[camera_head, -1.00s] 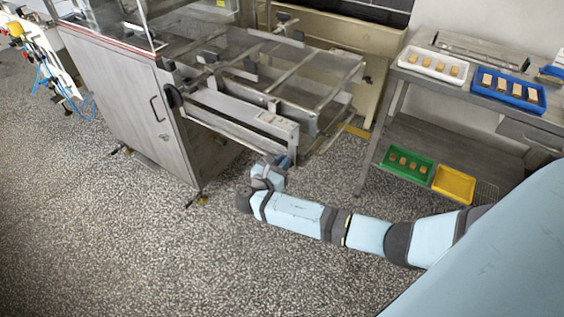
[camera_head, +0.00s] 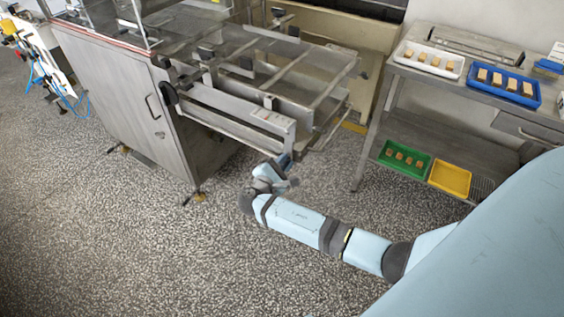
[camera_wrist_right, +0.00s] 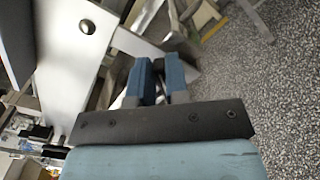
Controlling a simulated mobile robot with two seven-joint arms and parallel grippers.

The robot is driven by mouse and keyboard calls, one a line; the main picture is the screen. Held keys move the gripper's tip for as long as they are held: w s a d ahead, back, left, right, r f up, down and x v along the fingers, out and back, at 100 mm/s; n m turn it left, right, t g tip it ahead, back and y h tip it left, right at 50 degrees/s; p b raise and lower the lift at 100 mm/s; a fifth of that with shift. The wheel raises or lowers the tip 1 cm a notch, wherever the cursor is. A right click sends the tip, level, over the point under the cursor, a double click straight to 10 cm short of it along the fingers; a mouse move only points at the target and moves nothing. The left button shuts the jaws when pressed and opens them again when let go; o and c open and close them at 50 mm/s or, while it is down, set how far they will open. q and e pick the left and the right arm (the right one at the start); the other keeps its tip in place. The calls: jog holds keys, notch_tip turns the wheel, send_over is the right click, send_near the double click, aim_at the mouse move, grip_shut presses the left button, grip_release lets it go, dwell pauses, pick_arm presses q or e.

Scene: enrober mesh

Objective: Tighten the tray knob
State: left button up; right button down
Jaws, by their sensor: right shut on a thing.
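My right gripper (camera_head: 285,161) is at the lower front corner of the machine's metal tray frame (camera_head: 228,121), just below its front rail. In the right wrist view its two blue fingers (camera_wrist_right: 157,72) point up toward the metal frame, with a narrow gap between them. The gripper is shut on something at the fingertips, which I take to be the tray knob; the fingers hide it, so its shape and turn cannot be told. My left gripper is not in view.
The speckled floor in front is clear.

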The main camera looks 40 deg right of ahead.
pick_arm(q)
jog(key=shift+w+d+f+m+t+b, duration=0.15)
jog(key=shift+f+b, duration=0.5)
jog(key=shift+b, duration=1)
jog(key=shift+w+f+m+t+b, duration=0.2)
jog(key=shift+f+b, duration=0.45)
jog(key=shift+b, duration=1)
pick_arm(e)
jog(key=shift+s+d+f+m, duration=0.15)
jog(key=shift+f+m, duration=0.3)
jog(key=shift+m, duration=1.05)
jog(key=shift+s+a+f+m, duration=0.1)
jog(key=shift+s+f+m, duration=0.25)
jog(key=shift+m, duration=1.15)
jog(key=shift+s+d+f+m, duration=0.1)
jog(key=shift+f+m, duration=0.4)
jog(key=shift+m, duration=1)
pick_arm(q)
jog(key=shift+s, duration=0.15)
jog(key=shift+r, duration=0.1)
pick_arm(e)
jog(key=c, duration=1.2)
grip_release()
jog(key=shift+r, duration=0.1)
jog(key=shift+o, duration=0.2)
jog(key=shift+w, duration=0.1)
jog(key=shift+r, duration=0.1)
